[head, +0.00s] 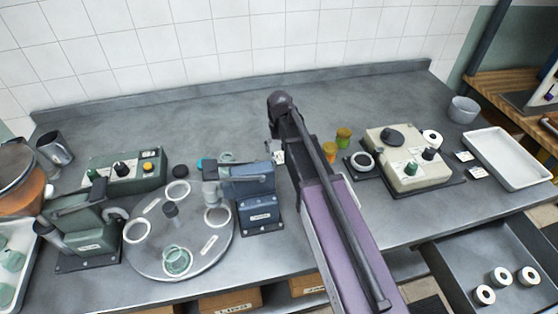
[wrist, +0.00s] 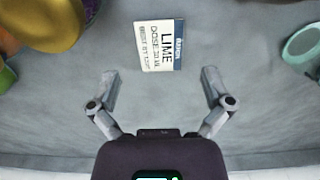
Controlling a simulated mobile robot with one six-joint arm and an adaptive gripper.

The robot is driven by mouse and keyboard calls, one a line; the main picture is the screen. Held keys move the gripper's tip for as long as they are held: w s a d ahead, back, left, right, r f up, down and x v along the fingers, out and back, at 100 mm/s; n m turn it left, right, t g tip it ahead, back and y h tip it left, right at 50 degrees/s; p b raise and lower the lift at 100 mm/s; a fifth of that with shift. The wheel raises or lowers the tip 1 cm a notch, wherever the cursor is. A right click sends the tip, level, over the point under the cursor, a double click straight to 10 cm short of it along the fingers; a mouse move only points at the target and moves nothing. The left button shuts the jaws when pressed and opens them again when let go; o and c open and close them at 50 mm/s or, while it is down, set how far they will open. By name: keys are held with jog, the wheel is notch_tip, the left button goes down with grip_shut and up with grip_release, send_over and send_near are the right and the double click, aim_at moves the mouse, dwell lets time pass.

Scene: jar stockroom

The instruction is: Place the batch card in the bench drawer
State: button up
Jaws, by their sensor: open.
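The batch card (wrist: 160,45) is white with a blue edge and reads LIME. It lies on the grey bench top in the wrist view, just ahead of my fingertips and in line with the gap between them. In the head view a small white piece, likely this card (head: 278,157), shows just left of my arm. My gripper (wrist: 160,74) is open and empty, fingers spread to either side; my arm hides it in the head view. The bench drawer (head: 468,250) is pulled open at the lower right, with several white rolls (head: 501,277) inside.
Amber and green jars (head: 343,138) stand right of my arm. A blue machine (head: 255,182) and a round turntable (head: 150,235) stand to the left. A beige device (head: 400,165) and a white tray (head: 507,157) are on the right. The drawer's far part looks clear.

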aim_at(279, 157)
jog(key=shift+f+b, duration=1.85)
jog(key=shift+f, duration=0.3)
jog(key=c, duration=1.2)
jog(key=shift+r, duration=0.15)
notch_tip(279, 157, up, 10)
jog(key=p, duration=1)
